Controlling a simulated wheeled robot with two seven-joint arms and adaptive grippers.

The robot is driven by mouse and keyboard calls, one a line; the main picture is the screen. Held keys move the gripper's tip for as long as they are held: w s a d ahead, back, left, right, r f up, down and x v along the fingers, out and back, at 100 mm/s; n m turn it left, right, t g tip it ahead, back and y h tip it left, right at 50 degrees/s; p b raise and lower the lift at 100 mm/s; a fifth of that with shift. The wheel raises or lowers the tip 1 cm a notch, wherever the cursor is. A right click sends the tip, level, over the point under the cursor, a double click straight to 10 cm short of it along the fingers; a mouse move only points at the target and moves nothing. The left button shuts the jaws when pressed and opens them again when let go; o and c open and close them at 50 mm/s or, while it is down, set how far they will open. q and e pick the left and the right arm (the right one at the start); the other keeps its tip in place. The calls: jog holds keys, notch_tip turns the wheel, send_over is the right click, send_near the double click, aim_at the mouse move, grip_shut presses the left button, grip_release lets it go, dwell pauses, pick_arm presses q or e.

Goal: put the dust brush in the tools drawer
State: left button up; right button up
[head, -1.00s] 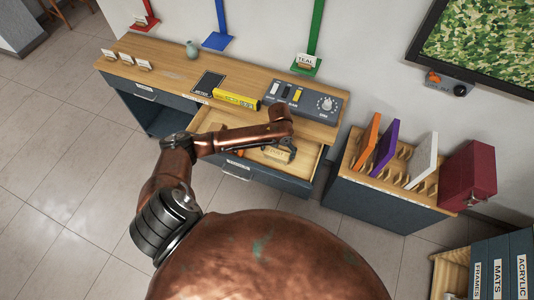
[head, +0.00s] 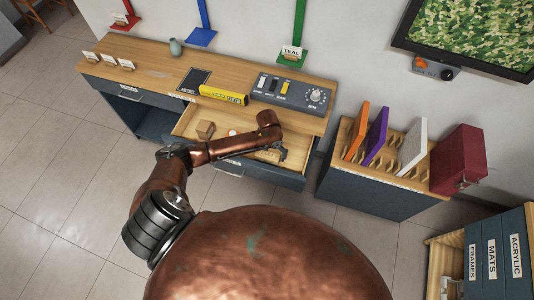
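The open drawer (head: 297,163) under the desk top is pulled out toward me. I cannot read its label. A light tan object (head: 267,156) lies in its front right part, partly hidden by my arm. It may be the dust brush, but it is too small and covered to tell. My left gripper (head: 281,153) points down over the drawer's right part, close to the tan object. Its fingers are too small to show whether they are open or shut. My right gripper is not in view.
A brown block (head: 205,129) and a small pale item (head: 232,133) lie in the drawer. A yellow box (head: 223,95) and a grey control panel (head: 290,93) stand on the desk (head: 145,70). A slotted cabinet (head: 372,192) stands to the right.

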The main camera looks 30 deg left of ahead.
aim_at(268, 154)
pick_arm(q)
jog(key=shift+r, duration=0.6)
notch_tip(268, 154, up, 11)
jog(key=p, duration=0.1)
jog(key=shift+p, duration=0.35)
